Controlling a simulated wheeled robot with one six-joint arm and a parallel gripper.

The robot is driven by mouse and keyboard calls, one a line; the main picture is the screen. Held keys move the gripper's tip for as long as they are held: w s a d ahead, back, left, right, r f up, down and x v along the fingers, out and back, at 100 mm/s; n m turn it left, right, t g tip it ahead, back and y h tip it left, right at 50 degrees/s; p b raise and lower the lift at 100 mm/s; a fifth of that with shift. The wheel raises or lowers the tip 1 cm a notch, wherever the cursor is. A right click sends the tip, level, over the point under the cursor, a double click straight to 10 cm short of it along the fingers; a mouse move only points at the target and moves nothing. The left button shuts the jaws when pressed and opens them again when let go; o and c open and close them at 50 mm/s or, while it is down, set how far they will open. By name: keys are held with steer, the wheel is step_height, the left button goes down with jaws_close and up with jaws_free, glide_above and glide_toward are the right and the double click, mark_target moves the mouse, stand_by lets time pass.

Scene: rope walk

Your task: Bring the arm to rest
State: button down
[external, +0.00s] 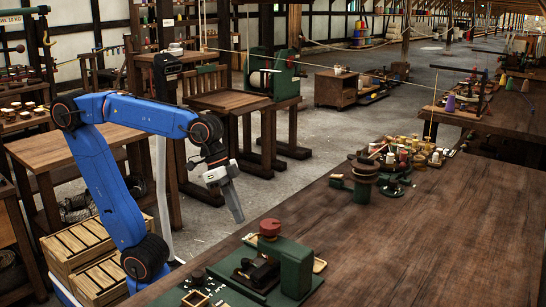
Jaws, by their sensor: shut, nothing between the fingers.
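My blue arm rises at the left and bends over, with the forearm reaching right. My gripper (236,207) hangs at its end, pointing down and slightly right. Its fingers are together and nothing shows between them. It is beside the near left edge of the long wooden bench (400,240), in the open air and apart from the things on it.
A green device with a red knob (269,227) stands on the bench near my gripper. Farther along are a dark spool-like piece (365,175) and several small bobbins (410,152). Wooden crates (80,245) stand at lower left. Grey floor lies clear behind my gripper.

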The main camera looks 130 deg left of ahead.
steer(key=s+d+f+m, duration=0.4)
steer(key=s+d+f, duration=0.7)
steer(key=s, duration=0.4)
steer(key=shift+d+f, duration=0.15)
steer(key=shift+f, duration=0.1)
